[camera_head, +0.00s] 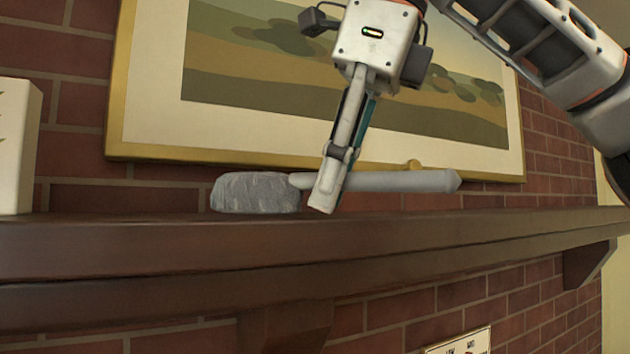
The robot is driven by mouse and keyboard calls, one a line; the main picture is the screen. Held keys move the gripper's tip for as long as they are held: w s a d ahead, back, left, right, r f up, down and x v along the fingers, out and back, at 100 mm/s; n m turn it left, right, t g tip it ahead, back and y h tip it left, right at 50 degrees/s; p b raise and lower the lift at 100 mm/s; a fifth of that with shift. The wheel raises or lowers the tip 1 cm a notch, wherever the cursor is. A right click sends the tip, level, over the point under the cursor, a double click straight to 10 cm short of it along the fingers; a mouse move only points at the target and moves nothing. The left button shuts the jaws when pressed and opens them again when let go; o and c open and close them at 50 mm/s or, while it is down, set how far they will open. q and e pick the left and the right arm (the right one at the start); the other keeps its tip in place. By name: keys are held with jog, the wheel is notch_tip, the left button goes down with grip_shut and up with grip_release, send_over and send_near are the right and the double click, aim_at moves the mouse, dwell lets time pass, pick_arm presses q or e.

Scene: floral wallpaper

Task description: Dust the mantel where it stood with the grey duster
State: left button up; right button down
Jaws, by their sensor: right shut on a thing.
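The grey duster (254,193) has a rough, fluffy grey head at the left and a smooth grey handle (405,182) pointing right. My right gripper (327,192) comes down from above and is shut on the duster where the handle joins the head. The duster lies level, low over the dark wooden mantel (300,245); the head's underside is at the mantel's top edge, and I cannot tell whether it touches. My left gripper is not in view.
A cream block-like object (17,146) stands on the mantel at the far left. A gold-framed landscape picture (145,80) is on the red brick wall behind. A sign (465,342) is below. The mantel's right part is clear.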

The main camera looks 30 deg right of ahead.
aim_at(185, 220)
jog(key=shift+d+f, duration=0.2)
jog(key=shift+d, duration=1.75)
jog(key=shift+s+a+f, duration=0.1)
jog(key=shift+a, duration=2.1)
jog(key=shift+a+r, duration=0.2)
jog(key=shift+a, duration=1.4)
jog(key=shift+a+r, duration=0.15)
jog(key=shift+a, duration=1.45)
jog(key=shift+a+f, duration=0.2)
jog(key=shift+a, duration=1.55)
jog(key=shift+a+f, duration=0.15)
jog(key=shift+a, duration=1.55)
jog(key=shift+r, duration=3.1)
